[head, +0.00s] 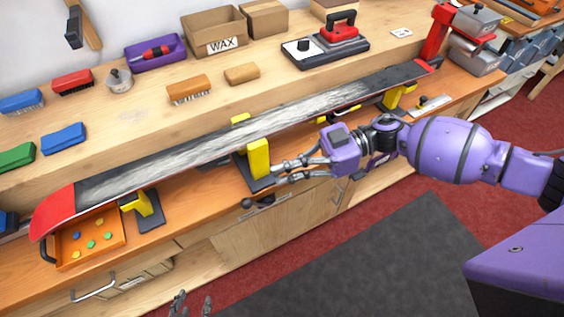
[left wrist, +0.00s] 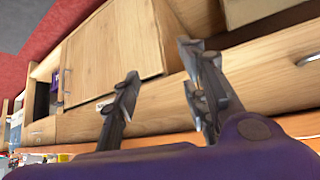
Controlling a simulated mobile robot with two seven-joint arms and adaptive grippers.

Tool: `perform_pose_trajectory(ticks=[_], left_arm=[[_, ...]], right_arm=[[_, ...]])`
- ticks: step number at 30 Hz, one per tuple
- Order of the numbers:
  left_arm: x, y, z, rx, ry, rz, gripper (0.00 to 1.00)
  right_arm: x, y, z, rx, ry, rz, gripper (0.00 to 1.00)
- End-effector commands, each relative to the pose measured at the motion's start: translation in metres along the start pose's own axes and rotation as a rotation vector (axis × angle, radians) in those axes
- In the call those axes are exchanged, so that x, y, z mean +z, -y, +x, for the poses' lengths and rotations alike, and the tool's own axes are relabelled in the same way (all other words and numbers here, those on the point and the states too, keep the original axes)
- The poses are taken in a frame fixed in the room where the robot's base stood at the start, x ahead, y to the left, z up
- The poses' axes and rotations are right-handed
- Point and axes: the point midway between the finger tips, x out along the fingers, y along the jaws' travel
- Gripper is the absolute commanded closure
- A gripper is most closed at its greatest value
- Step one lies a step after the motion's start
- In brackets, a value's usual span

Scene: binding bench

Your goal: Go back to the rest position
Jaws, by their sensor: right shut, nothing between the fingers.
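My right gripper (head: 275,173) is shut and empty. It is just in front of the yellow middle support (head: 259,158) below the ski's edge; I cannot tell whether it touches the support. My left gripper (head: 192,304) shows only its fingertips at the bottom edge of the head view, low in front of the bench drawers. In the left wrist view its fingers (left wrist: 160,95) are apart with nothing between them, facing the wooden cabinet fronts.
A ski (head: 225,135) with a red tip lies on yellow supports along the bench. An orange tray (head: 88,254) with small coloured pieces is under its left end. Brushes, a WAX box (head: 214,35) and an iron (head: 338,35) stand behind. The dark mat (head: 370,260) in front is clear.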

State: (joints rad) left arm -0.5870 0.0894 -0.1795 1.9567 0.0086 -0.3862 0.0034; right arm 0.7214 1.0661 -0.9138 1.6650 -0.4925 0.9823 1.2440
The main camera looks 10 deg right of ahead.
Motion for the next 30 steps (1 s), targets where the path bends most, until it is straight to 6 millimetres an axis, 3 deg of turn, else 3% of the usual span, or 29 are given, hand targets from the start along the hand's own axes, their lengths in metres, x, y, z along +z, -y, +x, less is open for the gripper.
perform_pose_trajectory(ticks=[7, 11, 15, 19, 22, 25, 28, 30], left_arm=[[-0.002, -0.003, 0.000, 0.000, -0.003, -0.011, 0.60], [0.000, -0.003, -0.001, -0.001, 0.000, -0.012, 0.60], [0.002, -0.002, -0.004, -0.002, 0.003, -0.011, 0.60], [0.003, -0.001, -0.006, -0.002, 0.006, -0.009, 0.60], [0.003, 0.000, -0.007, -0.002, 0.009, -0.005, 0.60], [0.003, 0.001, -0.007, -0.001, 0.008, -0.001, 0.60], [0.000, 0.001, -0.007, 0.000, 0.005, 0.001, 0.60], [-0.002, 0.001, -0.007, 0.001, 0.002, 0.002, 0.60]], right_arm=[[0.001, 0.000, 0.001, 0.002, -0.002, 0.001, 1.00], [0.003, 0.001, 0.017, 0.060, -0.055, -0.005, 1.00], [0.009, -0.003, 0.050, 0.274, -0.178, -0.010, 1.00], [0.026, -0.012, 0.061, 0.585, -0.241, 0.026, 1.00], [0.055, -0.013, 0.050, 0.832, -0.216, 0.099, 1.00], [0.097, 0.002, 0.028, 1.061, -0.130, 0.209, 1.00], [0.149, 0.037, 0.001, 1.257, 0.008, 0.355, 1.00], [0.185, 0.072, -0.016, 1.360, 0.122, 0.468, 1.00]])
